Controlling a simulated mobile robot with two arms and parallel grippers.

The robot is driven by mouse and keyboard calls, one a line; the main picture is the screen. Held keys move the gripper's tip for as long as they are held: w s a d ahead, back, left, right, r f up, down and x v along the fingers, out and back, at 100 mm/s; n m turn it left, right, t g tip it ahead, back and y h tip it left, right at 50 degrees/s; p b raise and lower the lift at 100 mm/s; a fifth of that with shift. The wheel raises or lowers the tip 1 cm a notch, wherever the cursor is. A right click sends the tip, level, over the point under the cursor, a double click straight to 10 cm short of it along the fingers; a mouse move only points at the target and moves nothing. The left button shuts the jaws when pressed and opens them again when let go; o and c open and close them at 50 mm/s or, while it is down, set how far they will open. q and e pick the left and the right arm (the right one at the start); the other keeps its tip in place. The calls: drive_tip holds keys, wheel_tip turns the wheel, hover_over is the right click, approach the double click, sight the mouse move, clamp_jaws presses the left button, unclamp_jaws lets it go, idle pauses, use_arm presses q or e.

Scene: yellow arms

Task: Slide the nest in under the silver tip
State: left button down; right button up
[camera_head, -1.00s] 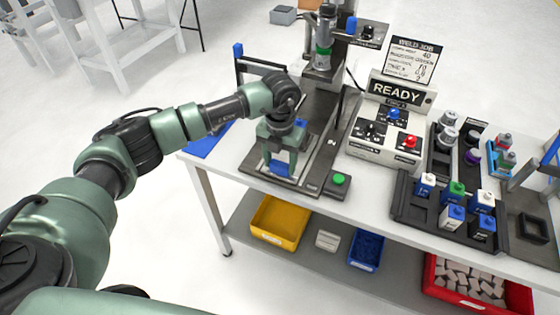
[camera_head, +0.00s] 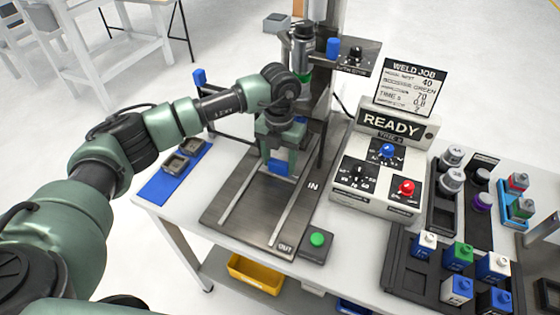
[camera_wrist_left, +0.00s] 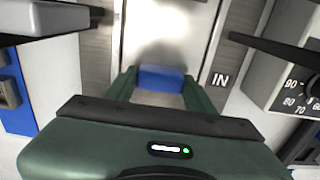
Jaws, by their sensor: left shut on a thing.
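My left gripper (camera_head: 278,160) is shut on the blue grip (camera_head: 278,168) of the nest, over the slide plate (camera_head: 258,205). The blue grip also shows between the fingers in the left wrist view (camera_wrist_left: 162,78). The gripper is near the IN mark, well back from the OUT mark. The nest's body is mostly hidden by the gripper and wrist in the head view. The silver press head (camera_head: 302,50) stands above and behind the wrist. Its tip is hidden behind my arm, so I cannot tell whether the nest is under it. My right gripper is not in view.
A green button (camera_head: 317,239) sits at the plate's front right corner. The control box (camera_head: 385,165) reads READY and stands to the right. A blue mat (camera_head: 160,187) with two grey trays lies to the left. Racks of coloured blocks (camera_head: 458,265) stand at the right.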

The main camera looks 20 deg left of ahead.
use_arm(q)
drive_tip(key=shift+w+r, duration=0.1)
drive_tip(key=shift+w, duration=0.15)
drive_tip(key=shift+r, duration=0.15)
drive_tip(key=c, duration=0.5)
unclamp_jaws()
drive_tip(key=shift+w, duration=0.1)
wheel_tip(320, 180, up, 8)
drive_tip(key=shift+f+b, duration=0.25)
drive_tip(key=shift+b, duration=0.7)
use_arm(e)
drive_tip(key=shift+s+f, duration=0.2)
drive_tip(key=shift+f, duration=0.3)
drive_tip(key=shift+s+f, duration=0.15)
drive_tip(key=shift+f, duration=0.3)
